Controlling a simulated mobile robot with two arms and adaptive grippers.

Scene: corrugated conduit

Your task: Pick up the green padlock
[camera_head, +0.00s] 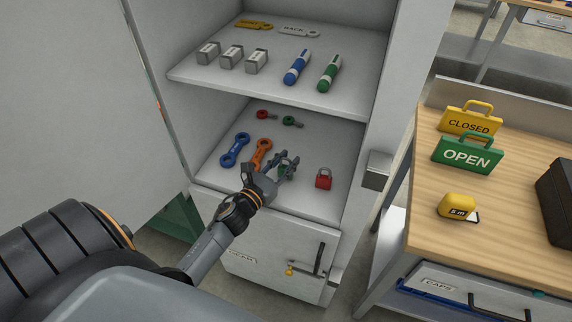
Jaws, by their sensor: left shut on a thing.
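The green padlock (283,168) is on the lower shelf of the open cabinet, between the orange hasp and the red padlock, and is partly hidden by the fingers. My left gripper (281,170) reaches in from the lower left and is shut on the green padlock. I cannot tell whether the padlock is clear of the shelf surface. My right gripper is not in view.
On the same shelf lie a blue hasp (235,150), an orange hasp (261,153), a red padlock (323,178) and small red and green pieces behind. The upper shelf (215,76) overhangs. A workbench (518,190) with signs stands at right.

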